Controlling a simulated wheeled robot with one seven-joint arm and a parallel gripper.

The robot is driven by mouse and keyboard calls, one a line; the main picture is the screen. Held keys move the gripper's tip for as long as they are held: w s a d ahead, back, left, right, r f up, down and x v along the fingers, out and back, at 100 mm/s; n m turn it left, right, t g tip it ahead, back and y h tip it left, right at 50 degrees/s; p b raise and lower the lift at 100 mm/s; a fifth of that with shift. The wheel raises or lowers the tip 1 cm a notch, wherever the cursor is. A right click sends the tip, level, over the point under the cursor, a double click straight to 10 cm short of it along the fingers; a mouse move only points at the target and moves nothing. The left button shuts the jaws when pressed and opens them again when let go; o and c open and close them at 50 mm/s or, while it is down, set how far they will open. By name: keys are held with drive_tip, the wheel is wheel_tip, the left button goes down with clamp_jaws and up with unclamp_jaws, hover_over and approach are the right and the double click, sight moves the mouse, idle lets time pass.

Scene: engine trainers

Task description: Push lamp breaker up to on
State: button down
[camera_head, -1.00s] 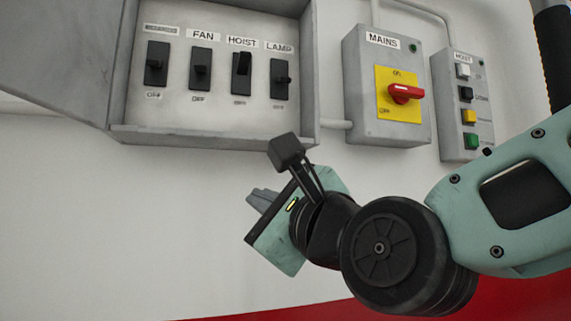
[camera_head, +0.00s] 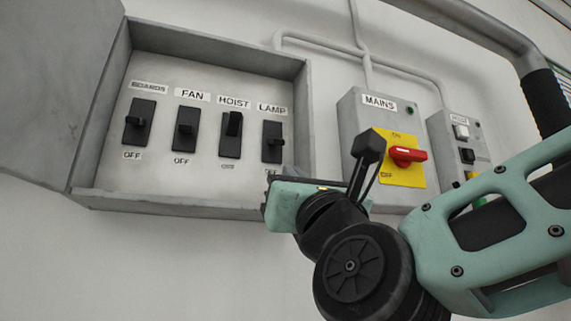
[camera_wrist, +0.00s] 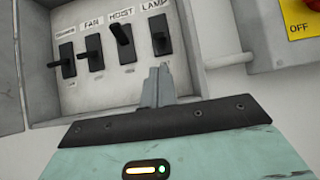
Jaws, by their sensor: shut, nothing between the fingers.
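The lamp breaker (camera_head: 272,142) is the rightmost black switch in the open grey panel box, under the LAMP label. Its toggle sits low, in the lower half of the switch plate. In the wrist view the lamp breaker (camera_wrist: 159,34) is just beyond the fingertips. My gripper (camera_wrist: 158,72) is shut and empty, pointing up toward the panel, slightly below the lamp breaker and apart from it as far as I can tell. In the head view the fingers are mostly hidden behind the teal gripper body.
The boards (camera_head: 139,122), fan (camera_head: 185,130) and hoist (camera_head: 232,134) breakers stand left of the lamp; the hoist toggle is up. The box's lower rim (camera_head: 170,204) and right wall (camera_head: 301,120) are close to my gripper. The mains box (camera_head: 352,118) with a red handle (camera_head: 408,155) is right.

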sight(273, 142)
drive_tip(key=p+x, duration=0.5)
drive_tip(key=x, duration=0.3)
drive_tip(key=shift+r+p, duration=0.2)
drive_tip(key=shift+p, duration=0.1)
drive_tip(key=shift+w+a+r, duration=0.15)
drive_tip(key=shift+w+r, duration=0.1)
drive_tip(key=shift+w, duration=0.25)
drive_tip(key=shift+s+f+b, duration=0.1)
drive_tip(key=shift+b, duration=0.45)
drive_tip(key=shift+s, duration=0.1)
drive_tip(key=shift+g+b, duration=0.35)
drive_tip(key=shift+g, duration=0.05)
